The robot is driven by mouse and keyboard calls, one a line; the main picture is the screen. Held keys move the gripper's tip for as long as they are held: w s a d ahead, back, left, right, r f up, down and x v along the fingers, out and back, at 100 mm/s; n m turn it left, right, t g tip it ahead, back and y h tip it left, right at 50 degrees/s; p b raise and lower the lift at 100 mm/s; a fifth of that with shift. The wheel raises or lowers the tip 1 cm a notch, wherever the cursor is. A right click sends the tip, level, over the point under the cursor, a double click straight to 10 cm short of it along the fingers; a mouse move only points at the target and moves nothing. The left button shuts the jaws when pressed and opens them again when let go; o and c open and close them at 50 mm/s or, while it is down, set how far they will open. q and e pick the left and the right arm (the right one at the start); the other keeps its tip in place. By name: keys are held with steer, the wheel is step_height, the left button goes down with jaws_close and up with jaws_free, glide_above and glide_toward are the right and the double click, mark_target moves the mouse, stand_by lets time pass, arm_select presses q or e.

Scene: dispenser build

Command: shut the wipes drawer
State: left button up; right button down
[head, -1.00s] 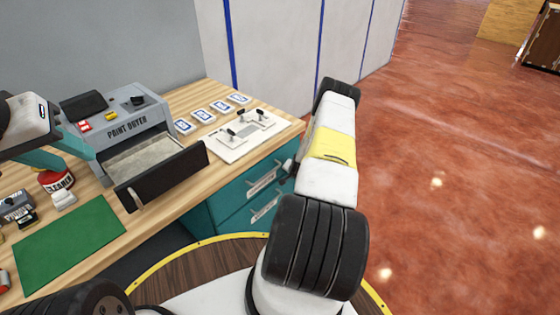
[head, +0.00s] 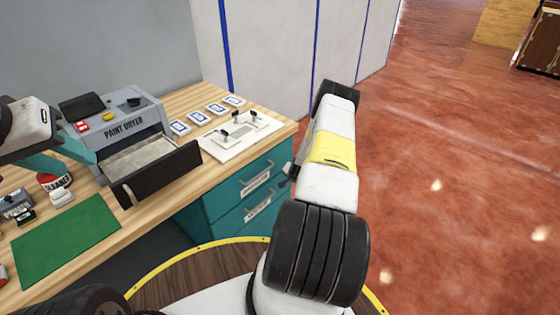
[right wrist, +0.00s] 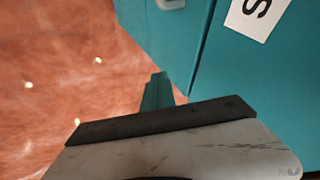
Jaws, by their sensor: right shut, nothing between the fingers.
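The teal cabinet under the worktop has an upper drawer (head: 255,180) and a lower drawer (head: 258,208), each with a pale handle and a white label. The labels are too small to read, so I cannot tell which is the wipes drawer. Both fronts look close to flush. In the right wrist view a white label (right wrist: 257,17) shows a letter S on a teal front. My right gripper (right wrist: 157,92) is shut and empty, close to the teal fronts; contact is unclear. My left gripper (head: 82,152) is beside the paint dryer, its jaws unclear.
The paint dryer (head: 120,112) stands on the worktop with its black-fronted tray (head: 160,173) pulled out. A green mat (head: 65,240), several blue-and-white cards and a white board (head: 235,150) also lie there. Open red floor (head: 450,200) is at the right.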

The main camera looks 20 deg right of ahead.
steer(key=v, duration=0.9)
steer(key=w+a+r+n, duration=0.2)
steer(key=r, duration=0.6)
steer(key=w+a+r+n, duration=0.1)
steer(key=w+a+r, duration=0.15)
steer(key=r, duration=0.55)
steer(key=s+a+r+n+y, duration=0.1)
steer(key=s+a+r, duration=0.15)
steer(key=r, duration=0.35)
steer(key=s+a+r+n, duration=0.1)
steer(key=a+r, duration=0.3)
steer(key=r, duration=0.2)
steer(key=s+a+r+n+y, duration=0.1)
steer(key=a+r+n, duration=0.15)
steer(key=r, duration=0.45)
steer(key=s+a+r+n, duration=0.1)
steer(key=s+a+r, duration=0.4)
steer(key=s, duration=0.4)
steer(key=s+a+r+n+y, duration=0.1)
steer(key=s+a+r, duration=0.3)
steer(key=s, duration=0.5)
steer(key=s+a+r+n+g+y, duration=0.1)
steer(key=s+a+r+n, duration=0.2)
steer(key=s, duration=0.7)
step_height(320, 180, up, 4)
steer(key=a, duration=0.2)
steer(key=shift+a, duration=0.3)
steer(key=shift+s, duration=0.1)
